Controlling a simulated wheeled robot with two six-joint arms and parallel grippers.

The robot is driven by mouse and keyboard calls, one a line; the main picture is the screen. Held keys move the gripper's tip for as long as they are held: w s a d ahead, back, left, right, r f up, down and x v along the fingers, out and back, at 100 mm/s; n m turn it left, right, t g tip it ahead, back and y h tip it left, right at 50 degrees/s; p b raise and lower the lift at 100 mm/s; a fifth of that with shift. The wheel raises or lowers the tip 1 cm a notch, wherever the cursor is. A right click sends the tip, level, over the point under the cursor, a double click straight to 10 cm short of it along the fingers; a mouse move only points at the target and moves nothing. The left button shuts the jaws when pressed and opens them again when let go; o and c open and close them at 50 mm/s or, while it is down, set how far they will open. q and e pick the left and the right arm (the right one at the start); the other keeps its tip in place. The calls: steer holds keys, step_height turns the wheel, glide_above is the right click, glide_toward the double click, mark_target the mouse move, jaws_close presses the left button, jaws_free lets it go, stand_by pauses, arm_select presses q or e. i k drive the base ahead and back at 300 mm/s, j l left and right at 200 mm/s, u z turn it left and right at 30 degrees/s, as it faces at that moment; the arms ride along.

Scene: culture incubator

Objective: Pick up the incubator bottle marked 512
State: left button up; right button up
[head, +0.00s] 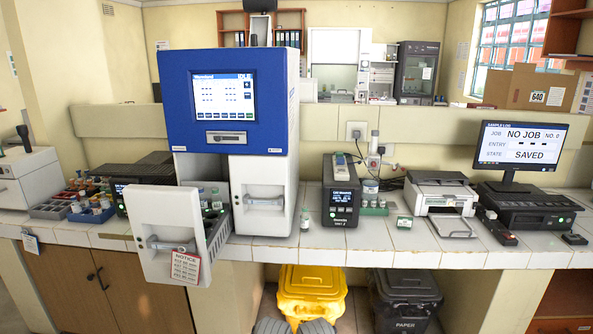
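The blue and white incubator (228,105) stands on the counter, left of centre, with a lit screen. Its lower left door or drawer (160,225) is pulled out toward me, with a notice hung on its front. Small capped bottles (216,199) sit inside behind that front, partly hidden by it. The bottle markings are too small to read, so I cannot tell which is 512. Neither of my grippers shows in the head view.
Right of the incubator stand a dark device (340,203), a printer (440,205) and a monitor (520,146) reading NO JOB. A tray of vials (60,212) lies at left. Yellow (312,290) and black (405,300) bins stand below. Counter between device and printer is mostly clear in front.

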mark_target(76, 206)
steer(key=i+j+u, duration=0.25)
steer(key=j+u, duration=0.25)
steer(key=i+j+u, duration=0.25)
steer(key=u, duration=0.2)
steer(key=i+j+u, duration=0.2)
steer(key=i+u, duration=0.3)
steer(key=i+j+u, duration=0.1)
steer(key=i+u, duration=0.15)
steer(key=i, duration=0.35)
steer(key=i+j+z, duration=0.2)
steer(key=i+z, duration=0.25)
steer(key=i, duration=0.2)
steer(key=i+j+z, duration=0.45)
steer(key=i, duration=0.15)
steer(key=i+j+z, duration=0.45)
steer(key=i+j, duration=0.05)
steer(key=j, duration=0.1)
